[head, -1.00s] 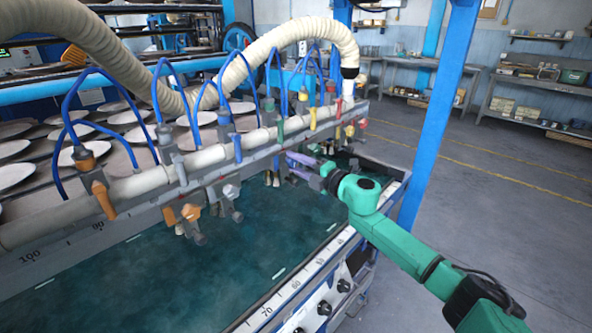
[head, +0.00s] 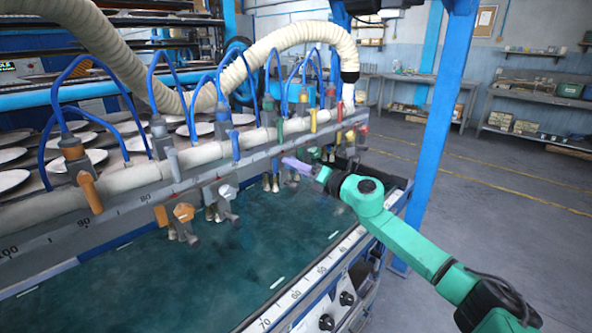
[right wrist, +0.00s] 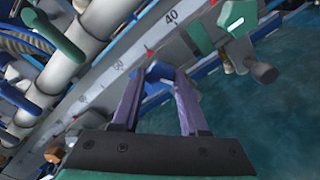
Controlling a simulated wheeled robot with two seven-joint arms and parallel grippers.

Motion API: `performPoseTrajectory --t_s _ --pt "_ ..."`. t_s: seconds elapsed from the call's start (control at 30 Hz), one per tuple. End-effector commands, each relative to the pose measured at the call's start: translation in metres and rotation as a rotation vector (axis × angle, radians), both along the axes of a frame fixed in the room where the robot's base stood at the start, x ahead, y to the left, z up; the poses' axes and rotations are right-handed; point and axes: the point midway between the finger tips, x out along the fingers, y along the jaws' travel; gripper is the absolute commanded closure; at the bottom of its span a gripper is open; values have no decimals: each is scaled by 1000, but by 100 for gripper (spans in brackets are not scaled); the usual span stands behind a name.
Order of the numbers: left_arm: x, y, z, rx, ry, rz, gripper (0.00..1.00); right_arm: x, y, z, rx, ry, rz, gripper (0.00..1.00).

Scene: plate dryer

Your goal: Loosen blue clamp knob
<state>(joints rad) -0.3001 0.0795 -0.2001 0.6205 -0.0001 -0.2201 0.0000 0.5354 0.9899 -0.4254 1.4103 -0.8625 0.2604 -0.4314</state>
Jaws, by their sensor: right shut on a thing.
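The blue clamp knob (right wrist: 157,71) sits at the lower edge of the grey scaled rail in the right wrist view. My right gripper (right wrist: 156,80) has its two purple fingers on either side of it, shut on it. In the head view my right gripper (head: 288,162) is at the front of the rail (head: 130,200), toward its far end. The clamp's thread and seat cannot be made out. My left gripper is not in view.
A green clamp knob (right wrist: 232,18) is close by along the rail. An orange knob (head: 183,212) and a white knob (head: 227,191) are nearer along it. Blue hoses (head: 130,95) loop above. The dark green bed (head: 200,270) lies below. A blue post (head: 432,120) stands right.

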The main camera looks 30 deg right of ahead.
Motion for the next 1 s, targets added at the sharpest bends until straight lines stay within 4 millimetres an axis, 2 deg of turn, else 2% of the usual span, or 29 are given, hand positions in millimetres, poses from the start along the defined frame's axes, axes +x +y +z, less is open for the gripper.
performPoseTrajectory --t_s 0.47,0.5,0.53,0.57,0.87,1.0 --pt "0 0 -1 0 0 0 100 0 0 -1 -16 -3 1 100" --pt "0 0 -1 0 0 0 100 0 0 -1 -16 -3 1 41" --pt "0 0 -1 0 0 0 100 0 0 -1 -16 -3 1 30" --pt "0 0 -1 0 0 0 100 0 0 -1 -15 -2 1 26" --pt "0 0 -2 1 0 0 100 -1 0 -1 -14 -3 0 26" --pt "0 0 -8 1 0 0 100 -10 -6 -5 -14 -1 -4 26"
